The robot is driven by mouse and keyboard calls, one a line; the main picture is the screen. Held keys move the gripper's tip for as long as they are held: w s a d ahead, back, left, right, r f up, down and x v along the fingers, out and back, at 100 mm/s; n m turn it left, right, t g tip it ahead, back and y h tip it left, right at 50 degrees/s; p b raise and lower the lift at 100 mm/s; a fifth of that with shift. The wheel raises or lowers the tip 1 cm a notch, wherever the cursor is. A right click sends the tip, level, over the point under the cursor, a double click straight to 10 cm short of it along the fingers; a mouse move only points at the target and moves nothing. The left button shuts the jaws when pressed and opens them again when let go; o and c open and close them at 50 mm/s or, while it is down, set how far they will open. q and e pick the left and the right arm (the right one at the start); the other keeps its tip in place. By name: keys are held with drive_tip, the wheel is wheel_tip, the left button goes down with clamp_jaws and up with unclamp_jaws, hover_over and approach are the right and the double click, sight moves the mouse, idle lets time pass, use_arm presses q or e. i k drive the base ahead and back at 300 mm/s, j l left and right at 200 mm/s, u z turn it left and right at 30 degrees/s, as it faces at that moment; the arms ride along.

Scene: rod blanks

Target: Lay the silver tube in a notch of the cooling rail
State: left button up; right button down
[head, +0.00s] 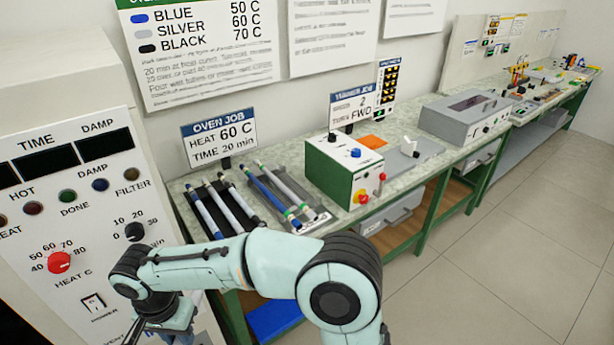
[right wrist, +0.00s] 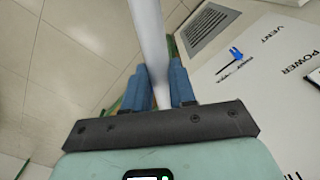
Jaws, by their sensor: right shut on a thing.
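My right gripper (head: 176,332) is low at the bottom left of the head view, in front of the oven panel, partly cut off by the frame edge. In the right wrist view its blue fingers (right wrist: 160,85) are shut on a pale silver tube (right wrist: 149,35), which runs up out of the frame. On the bench, two dark racks hold several rods: a left rack with blue-, black- and pale-coloured rods (head: 221,209), and a right one with a blue rod (head: 268,196) and a silver rod (head: 292,186). I cannot tell which rack is the cooling rail. My left gripper is not in view.
The oven panel (head: 65,200) with knobs and lamps stands at the left. A green-sided control box (head: 340,170) is right of the racks on the bench. A grey lidded box (head: 468,115) stands farther along. The floor at the right is clear.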

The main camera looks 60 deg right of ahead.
sight(297, 183)
drive_tip(key=k+l, duration=0.1)
drive_tip(key=l, duration=0.5)
drive_tip(key=k+l, duration=0.1)
drive_tip(key=l, duration=1.15)
drive_tip(key=l+u, duration=0.1)
drive_tip(key=l, duration=1.25)
